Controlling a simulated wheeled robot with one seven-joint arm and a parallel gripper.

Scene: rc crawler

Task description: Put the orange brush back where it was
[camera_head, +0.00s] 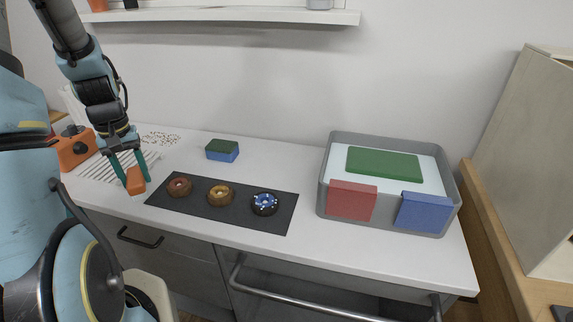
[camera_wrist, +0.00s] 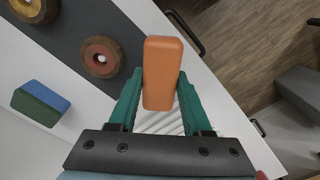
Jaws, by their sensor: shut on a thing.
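The orange brush (camera_head: 135,181) is a rounded orange block. It is held between the two teal fingers of my gripper (camera_head: 133,173), over the left part of the white counter near its front edge. In the wrist view the brush (camera_wrist: 163,62) stands out beyond the fingertips of my gripper (camera_wrist: 159,86), with a finger on each side. Any bristles are hidden. Whether the brush touches the counter below cannot be told. A white slatted rack (camera_head: 98,169) lies on the counter behind and left of the brush; it shows partly beneath the brush in the wrist view (camera_wrist: 160,122).
A dark mat (camera_head: 240,219) bears three round pieces, right of my gripper. A green-and-blue sponge (camera_head: 222,150) lies behind it. A grey tray (camera_head: 322,190) with red, green and blue blocks is at the right. An orange object (camera_head: 74,150) with a dark knob stands far left.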

